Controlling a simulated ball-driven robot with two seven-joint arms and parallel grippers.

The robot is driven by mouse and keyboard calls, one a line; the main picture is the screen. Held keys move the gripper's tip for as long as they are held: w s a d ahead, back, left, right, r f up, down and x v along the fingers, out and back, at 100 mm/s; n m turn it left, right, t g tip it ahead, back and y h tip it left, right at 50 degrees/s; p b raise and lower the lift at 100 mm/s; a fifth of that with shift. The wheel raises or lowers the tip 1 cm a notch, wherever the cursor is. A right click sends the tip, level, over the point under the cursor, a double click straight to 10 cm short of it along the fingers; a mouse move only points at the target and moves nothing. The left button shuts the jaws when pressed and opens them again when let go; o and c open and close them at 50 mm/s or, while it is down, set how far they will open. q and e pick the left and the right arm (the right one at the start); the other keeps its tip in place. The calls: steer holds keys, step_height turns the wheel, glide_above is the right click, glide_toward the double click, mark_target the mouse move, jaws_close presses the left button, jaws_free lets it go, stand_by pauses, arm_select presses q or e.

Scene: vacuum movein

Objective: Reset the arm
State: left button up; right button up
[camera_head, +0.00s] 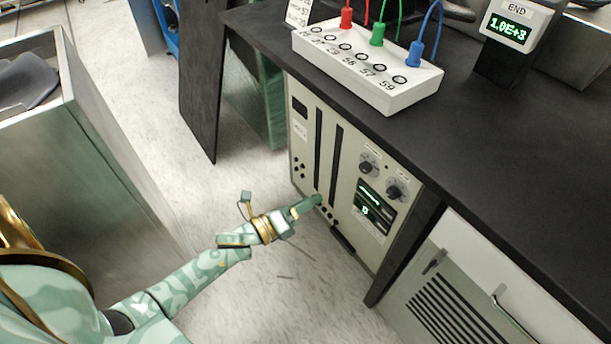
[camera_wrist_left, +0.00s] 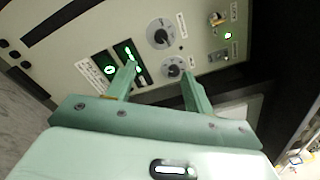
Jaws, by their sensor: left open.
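My left arm reaches in from the lower left in the head view. Its gripper (camera_head: 308,205) is in front of the lower part of a cream control panel (camera_head: 313,150) under the black bench. In the left wrist view the two green fingers of the left gripper (camera_wrist_left: 160,80) stand apart with nothing between them. The panel's knobs (camera_wrist_left: 162,33) and lit green displays (camera_wrist_left: 122,60) are just beyond the fingertips. I cannot tell whether a fingertip touches the panel. My right gripper is not in view.
The black bench top (camera_head: 400,145) overhangs the panel. On it stand a white box (camera_head: 367,66) with coloured plugs and a meter (camera_head: 512,25) reading 1.0E+3. A metal bin (camera_head: 75,130) stands at the left. Bare floor (camera_head: 215,185) lies between bin and panel.

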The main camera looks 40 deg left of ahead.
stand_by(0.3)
arm_select(q)
steer(key=s+f+n+g+y+p, duration=0.25)
steer(key=s+f+n+p, duration=0.2)
steer(key=s, duration=0.35)
steer(key=s+a+f+n+g+y+p, duration=0.1)
steer(key=s+f+n+g+p, duration=0.25)
steer(key=s+n, duration=0.35)
steer(key=s+f+n+g+y+p, duration=0.2)
steer(key=s+f+n+p, duration=0.25)
steer(key=s, duration=0.35)
steer(key=s+d+n+g+p, duration=0.1)
steer(key=s+n+g+p, duration=0.7)
steer(key=s, duration=2.5)
steer(key=shift+d+f+n+g+y, duration=0.4)
steer(key=shift+f+n+g, duration=0.1)
steer(key=shift+n, duration=0.2)
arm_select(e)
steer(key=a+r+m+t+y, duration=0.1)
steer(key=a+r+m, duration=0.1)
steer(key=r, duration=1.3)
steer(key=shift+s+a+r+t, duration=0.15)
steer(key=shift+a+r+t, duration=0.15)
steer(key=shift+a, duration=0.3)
